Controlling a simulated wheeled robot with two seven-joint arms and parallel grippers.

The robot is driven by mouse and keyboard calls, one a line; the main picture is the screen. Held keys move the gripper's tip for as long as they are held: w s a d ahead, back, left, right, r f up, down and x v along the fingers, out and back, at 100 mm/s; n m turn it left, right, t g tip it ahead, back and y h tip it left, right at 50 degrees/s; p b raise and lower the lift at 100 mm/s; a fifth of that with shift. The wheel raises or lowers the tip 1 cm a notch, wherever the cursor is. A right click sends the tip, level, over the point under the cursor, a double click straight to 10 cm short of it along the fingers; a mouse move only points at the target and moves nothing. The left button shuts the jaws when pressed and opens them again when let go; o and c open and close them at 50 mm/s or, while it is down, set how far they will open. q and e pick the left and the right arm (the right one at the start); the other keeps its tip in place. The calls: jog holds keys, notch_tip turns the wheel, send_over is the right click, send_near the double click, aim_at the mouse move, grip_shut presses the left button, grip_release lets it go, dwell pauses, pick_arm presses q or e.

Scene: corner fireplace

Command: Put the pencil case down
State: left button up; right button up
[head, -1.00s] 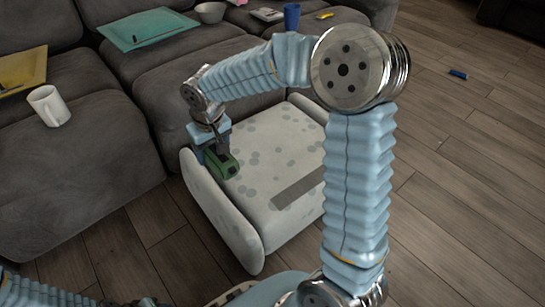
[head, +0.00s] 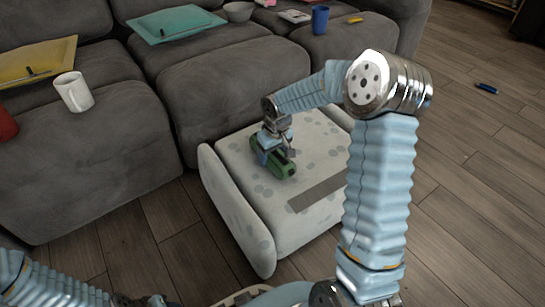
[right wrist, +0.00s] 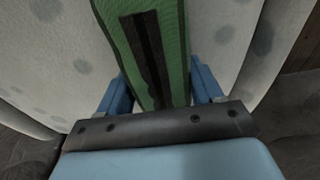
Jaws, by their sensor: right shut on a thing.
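The green pencil case (head: 287,170) with a dark stripe is between the fingers of my right gripper (head: 273,152). It is over the top of the pale spotted footstool (head: 250,222), inward from its raised left side. I cannot tell whether its underside touches the stool. In the right wrist view the case (right wrist: 177,40) runs lengthwise between the two blue fingers, with the spotted stool surface behind it. My right gripper is shut on it. My left arm shows at the bottom left, but its gripper fingers are not visible.
A grey sofa (head: 235,85) stands behind the stool, holding a white mug (head: 75,93), a yellow mat (head: 48,58), a teal mat (head: 165,28), a bowl (head: 238,11) and a blue cup (head: 320,19). A dark strip (head: 318,190) crosses the stool top. A blue item (head: 487,88) lies on the floor.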

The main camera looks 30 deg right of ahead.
aim_at(276, 153)
jog(key=shift+f, duration=0.3)
jog(key=shift+f, duration=0.1)
jog(key=o, duration=1.2)
jog(key=shift+c, duration=0.2)
jog(key=shift+r, duration=0.35)
jog(key=r+p, duration=0.1)
jog(key=r, duration=0.2)
jog(key=s+r+p, duration=0.1)
jog(key=r, duration=0.3)
jog(key=r+p, duration=0.1)
jog(key=r, duration=0.3)
jog(key=shift+s+r, duration=0.2)
jog(key=shift+s, duration=0.2)
